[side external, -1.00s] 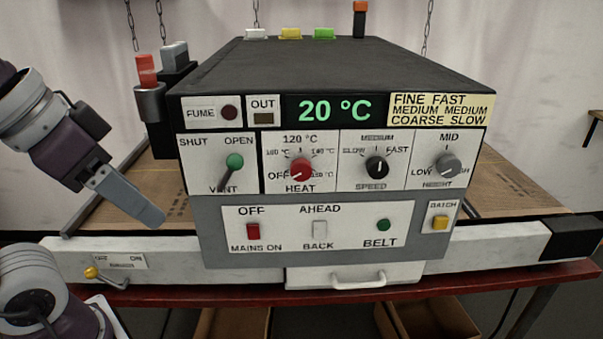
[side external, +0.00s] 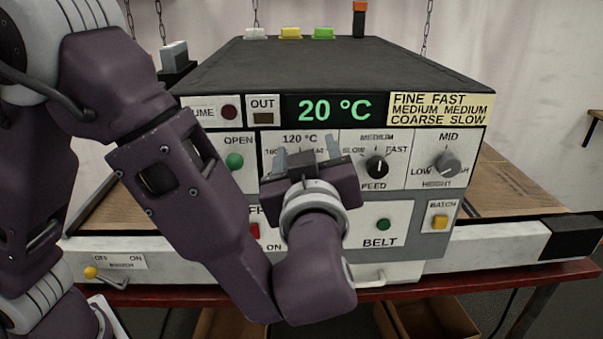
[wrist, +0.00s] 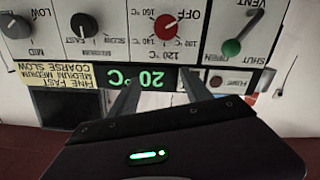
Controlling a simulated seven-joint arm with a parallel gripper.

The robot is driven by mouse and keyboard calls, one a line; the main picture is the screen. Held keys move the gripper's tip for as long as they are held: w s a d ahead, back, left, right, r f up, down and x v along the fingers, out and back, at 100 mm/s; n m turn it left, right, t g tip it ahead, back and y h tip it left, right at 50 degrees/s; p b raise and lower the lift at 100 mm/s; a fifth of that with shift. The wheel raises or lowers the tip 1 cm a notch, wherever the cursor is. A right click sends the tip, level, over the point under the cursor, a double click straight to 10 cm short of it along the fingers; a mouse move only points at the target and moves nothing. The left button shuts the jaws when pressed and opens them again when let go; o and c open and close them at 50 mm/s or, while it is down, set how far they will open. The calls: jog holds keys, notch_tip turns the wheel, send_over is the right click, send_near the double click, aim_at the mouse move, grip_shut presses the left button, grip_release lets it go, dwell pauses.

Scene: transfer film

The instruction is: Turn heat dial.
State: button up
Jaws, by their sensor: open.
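The red heat dial (wrist: 166,25) is on the machine's front panel, upside down in the wrist view. Its white mark points toward OFF. In the side view my gripper hides the dial. My gripper (side external: 306,153) is open and empty in front of the heat section, its two fingers apart and pointing at the panel. In the wrist view the fingertips (wrist: 159,73) appear over the display strip, apart from the dial in the picture. The green display (side external: 334,108) reads 20 °C.
The black speed dial (side external: 377,167) and grey height dial (side external: 447,163) sit right of the heat section. The green vent knob (side external: 234,160) is left of it. A belt button (side external: 383,224), yellow batch button (side external: 440,222) and drawer handle (side external: 369,281) are below.

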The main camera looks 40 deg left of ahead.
notch_tip(320, 180, down, 8)
jog(key=r, duration=0.1)
jog(key=x, duration=0.7)
jog(key=shift+s+a+f, duration=0.15)
jog(key=shift+s+f, duration=0.05)
grip_shut()
